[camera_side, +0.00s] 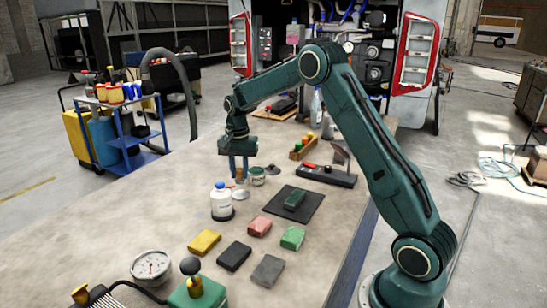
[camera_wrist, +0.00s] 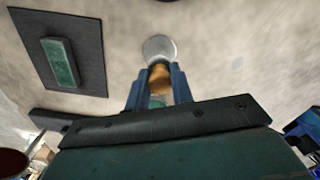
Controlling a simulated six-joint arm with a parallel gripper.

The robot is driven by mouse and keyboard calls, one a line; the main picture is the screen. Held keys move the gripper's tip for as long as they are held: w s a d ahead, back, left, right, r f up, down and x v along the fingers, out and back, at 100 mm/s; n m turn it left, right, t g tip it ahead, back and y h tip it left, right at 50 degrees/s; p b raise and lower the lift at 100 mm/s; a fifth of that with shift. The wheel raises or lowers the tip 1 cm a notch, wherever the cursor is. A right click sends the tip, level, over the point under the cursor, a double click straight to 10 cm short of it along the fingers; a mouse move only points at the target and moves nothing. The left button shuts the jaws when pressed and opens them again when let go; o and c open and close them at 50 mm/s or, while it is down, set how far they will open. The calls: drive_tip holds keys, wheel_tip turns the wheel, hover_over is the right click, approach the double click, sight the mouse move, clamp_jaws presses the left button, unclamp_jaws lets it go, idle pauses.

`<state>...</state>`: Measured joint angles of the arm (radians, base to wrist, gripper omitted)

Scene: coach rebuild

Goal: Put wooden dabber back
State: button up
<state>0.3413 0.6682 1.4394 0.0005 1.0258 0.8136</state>
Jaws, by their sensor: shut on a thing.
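The wooden dabber (camera_wrist: 160,78) shows as a round brown wooden piece between my fingertips in the wrist view. My gripper (camera_wrist: 158,84) is shut on it. In the side view my gripper (camera_side: 239,178) points down over the table, with the dabber (camera_side: 239,182) mostly hidden by the fingers. A pale round piece (camera_wrist: 158,47) shows just past the wood in the wrist view; I cannot tell whether it belongs to the dabber. A small green-labelled jar (camera_side: 258,175) stands close on the right of my gripper. Whether the dabber touches the table is unclear.
A white bottle with blue cap (camera_side: 221,202) stands left of and nearer than my gripper. A black mat (camera_side: 308,208) with a green block (camera_side: 295,199) lies to the right. A flat metal disc (camera_side: 272,170) lies beyond the jar. Several coloured blocks and a gauge (camera_side: 151,266) are nearer.

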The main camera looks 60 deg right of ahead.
sight(240, 175)
drive_tip(key=shift+f, duration=2)
drive_tip(key=shift+f, duration=0.15)
drive_tip(key=o, duration=1)
drive_tip(key=shift+c, duration=0.2)
wheel_tip(240, 175, up, 12)
drive_tip(key=shift+r, duration=0.1)
drive_tip(key=shift+s, duration=0.1)
drive_tip(key=shift+r, duration=0.1)
